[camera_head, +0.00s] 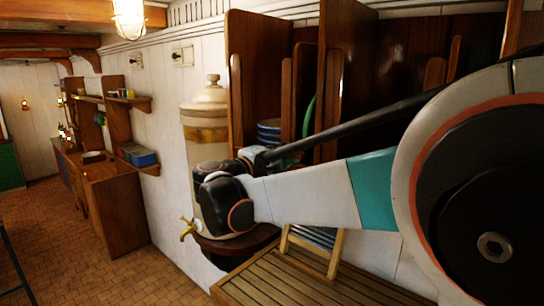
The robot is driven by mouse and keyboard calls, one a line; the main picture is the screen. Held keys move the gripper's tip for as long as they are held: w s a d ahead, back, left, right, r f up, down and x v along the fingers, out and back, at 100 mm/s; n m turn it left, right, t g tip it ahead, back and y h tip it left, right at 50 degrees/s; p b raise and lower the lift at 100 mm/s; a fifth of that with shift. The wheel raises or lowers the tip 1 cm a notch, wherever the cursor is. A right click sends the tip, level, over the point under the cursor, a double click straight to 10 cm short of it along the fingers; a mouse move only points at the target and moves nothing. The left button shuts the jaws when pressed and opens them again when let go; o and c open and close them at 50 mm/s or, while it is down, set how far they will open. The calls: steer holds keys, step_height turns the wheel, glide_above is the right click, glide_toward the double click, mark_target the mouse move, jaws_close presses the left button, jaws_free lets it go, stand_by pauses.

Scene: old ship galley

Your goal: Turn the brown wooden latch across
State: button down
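I cannot make out a brown wooden latch in this view. Brown wooden rack panels (257,75) stand upright against the white wall behind my arm, and any latch there is hidden or too small to tell. My arm reaches in from the right, with its black joint in front of a large cream urn (205,110). A long black part of my arm runs from near that joint back to the upper right. I cannot make out my gripper or its fingers.
The urn has a brass tap (188,229) and stands on a dark round shelf (238,246). A slatted wooden counter (290,288) lies below my arm. Blue plates (268,131) sit in the rack. A wooden cabinet (117,205) stands at left; the tiled floor (60,245) is largely clear.

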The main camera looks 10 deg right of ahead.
stand_by(0.5)
steer(key=c, duration=1.4)
jaws_free()
steer(key=shift+c, duration=0.2)
